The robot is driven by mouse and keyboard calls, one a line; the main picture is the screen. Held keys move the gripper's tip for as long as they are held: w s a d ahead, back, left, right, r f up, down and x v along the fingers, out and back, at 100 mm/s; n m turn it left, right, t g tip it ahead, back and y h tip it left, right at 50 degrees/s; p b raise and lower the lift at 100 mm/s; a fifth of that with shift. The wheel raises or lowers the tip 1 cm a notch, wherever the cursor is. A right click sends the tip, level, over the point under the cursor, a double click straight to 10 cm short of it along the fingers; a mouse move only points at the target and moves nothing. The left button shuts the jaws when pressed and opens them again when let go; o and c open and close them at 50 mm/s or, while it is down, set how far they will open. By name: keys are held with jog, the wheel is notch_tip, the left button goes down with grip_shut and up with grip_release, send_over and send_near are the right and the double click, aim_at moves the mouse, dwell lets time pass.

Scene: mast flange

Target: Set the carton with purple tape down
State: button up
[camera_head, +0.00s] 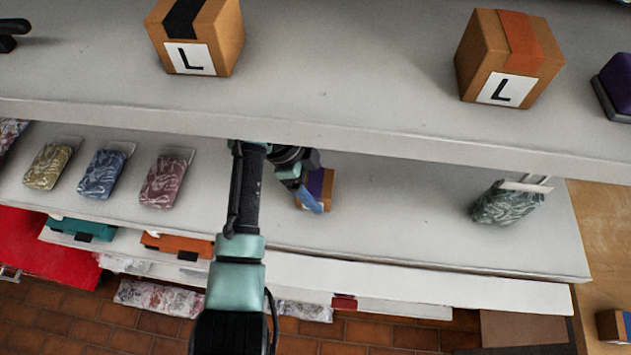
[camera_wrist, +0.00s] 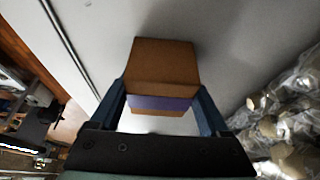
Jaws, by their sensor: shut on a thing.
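The carton with purple tape (camera_head: 327,187) is a small brown box on or just above the middle shelf in the head view, partly hidden by my gripper (camera_head: 312,195). In the wrist view the carton (camera_wrist: 163,70) sits between the two fingers of my gripper (camera_wrist: 162,108), with a purple band across it. My gripper is shut on it. The pale surface of the middle shelf (camera_head: 400,215) lies around it. I cannot tell whether the carton touches the shelf.
Yellow (camera_head: 48,166), blue (camera_head: 102,173) and pink (camera_head: 166,180) packets lie left on this shelf; a green packet (camera_head: 507,204) lies right. The upper shelf (camera_head: 340,90) overhangs it, carrying cartons with black (camera_head: 198,38) and orange tape (camera_head: 508,57). Bare shelf separates carton and green packet.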

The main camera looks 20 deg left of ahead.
aim_at(310, 180)
jog(key=shift+f, duration=0.1)
jog(key=o, duration=1.5)
jog(key=b+v, duration=0.1)
jog(key=v, duration=0.3)
jog(key=shift+a+r+b, duration=0.25)
jog(key=shift+r+b, duration=0.1)
jog(key=shift+b, duration=0.05)
jog(key=s+a, duration=0.1)
jog(key=a, duration=0.2)
jog(key=s+a+b, duration=0.1)
jog(key=a, duration=0.3)
jog(key=s+a, duration=0.1)
jog(key=a, duration=0.3)
jog(key=shift+s+a+r, duration=0.2)
jog(key=shift+a, duration=0.05)
jog(key=shift+s, duration=0.1)
